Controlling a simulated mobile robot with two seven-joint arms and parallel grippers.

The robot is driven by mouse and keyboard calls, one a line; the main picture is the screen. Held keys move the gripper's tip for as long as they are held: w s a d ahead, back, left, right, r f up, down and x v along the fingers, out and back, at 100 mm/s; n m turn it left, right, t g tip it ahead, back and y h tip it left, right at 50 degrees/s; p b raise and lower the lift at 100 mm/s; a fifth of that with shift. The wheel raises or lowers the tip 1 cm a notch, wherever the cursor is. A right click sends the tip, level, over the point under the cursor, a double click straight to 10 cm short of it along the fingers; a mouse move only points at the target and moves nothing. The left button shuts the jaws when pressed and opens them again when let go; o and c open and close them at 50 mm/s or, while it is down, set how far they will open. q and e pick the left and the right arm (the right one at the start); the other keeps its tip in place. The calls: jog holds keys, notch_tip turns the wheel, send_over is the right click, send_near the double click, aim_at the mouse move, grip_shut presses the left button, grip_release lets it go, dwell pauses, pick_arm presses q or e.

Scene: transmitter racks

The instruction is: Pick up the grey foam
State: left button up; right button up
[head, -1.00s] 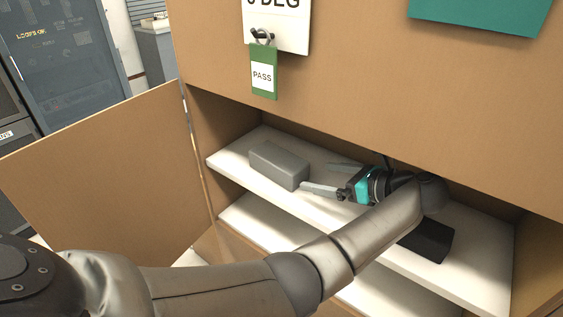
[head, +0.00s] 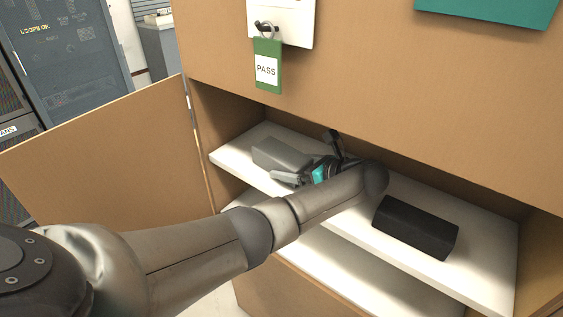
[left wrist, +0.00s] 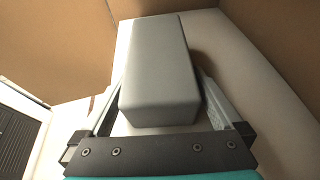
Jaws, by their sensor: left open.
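The grey foam (head: 279,154) is a grey block lying on the white upper shelf at the left inside the cabinet. In the left wrist view the foam (left wrist: 158,70) lies between the two fingers, its near end close to the palm. My left gripper (head: 292,168) is open, with one finger on each side of the foam; whether the fingers touch it I cannot tell. The gripper also shows in the left wrist view (left wrist: 160,100). In the head view the gripper hides part of the foam's right end. My right gripper is not in view.
A black block (head: 415,228) lies on the same shelf (head: 480,268) to the right. A lower shelf (head: 345,268) is below. The open cabinet door (head: 100,170) stands at the left. A green PASS tag (head: 267,68) hangs on the cabinet front above the opening.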

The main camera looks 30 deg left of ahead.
pick_arm(q)
jog(key=shift+w+a+f, duration=0.1)
jog(key=shift+a+f, duration=0.1)
jog(key=shift+a, duration=0.2)
jog(key=c, duration=1)
